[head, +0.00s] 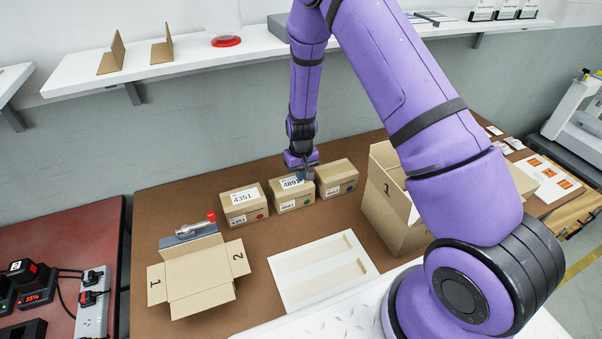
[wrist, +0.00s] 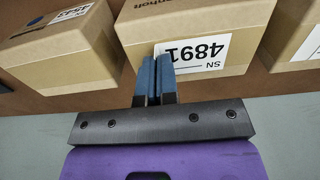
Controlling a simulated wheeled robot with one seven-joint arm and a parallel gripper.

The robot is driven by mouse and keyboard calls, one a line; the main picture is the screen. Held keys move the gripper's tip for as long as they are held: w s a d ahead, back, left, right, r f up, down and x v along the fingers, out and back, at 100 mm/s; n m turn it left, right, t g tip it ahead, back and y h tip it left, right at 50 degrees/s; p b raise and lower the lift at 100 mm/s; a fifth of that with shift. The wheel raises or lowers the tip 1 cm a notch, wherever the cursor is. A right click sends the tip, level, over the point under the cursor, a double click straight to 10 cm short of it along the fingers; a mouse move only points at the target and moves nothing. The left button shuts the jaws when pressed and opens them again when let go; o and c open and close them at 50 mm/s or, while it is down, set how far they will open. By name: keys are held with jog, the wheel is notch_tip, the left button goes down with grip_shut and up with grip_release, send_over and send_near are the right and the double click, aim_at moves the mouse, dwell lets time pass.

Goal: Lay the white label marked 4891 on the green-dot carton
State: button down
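The green-dot carton (head: 294,202) is the middle of three closed cartons in a row; its green dot shows on the front face. The white label marked 4891 (head: 291,182) is at the top face of this carton. In the wrist view the label (wrist: 198,52) looks flat against the carton top (wrist: 133,30), near its rear edge; I cannot tell whether it fully touches. My gripper (head: 305,175) is above that carton, pointing down. Its blue fingers (wrist: 158,62) are close together at one end of the label and appear shut on it, covering that part.
A carton with label 4351 and a red dot (head: 243,204) stands to the left. A blue-dot carton (head: 337,179) stands close on the right. An open box (head: 385,205), a flat open carton (head: 196,279) and a white tray (head: 290,281) are also on the brown table.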

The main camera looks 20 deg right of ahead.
jog(key=c, duration=1.3)
grip_release()
jog(key=shift+r, duration=0.15)
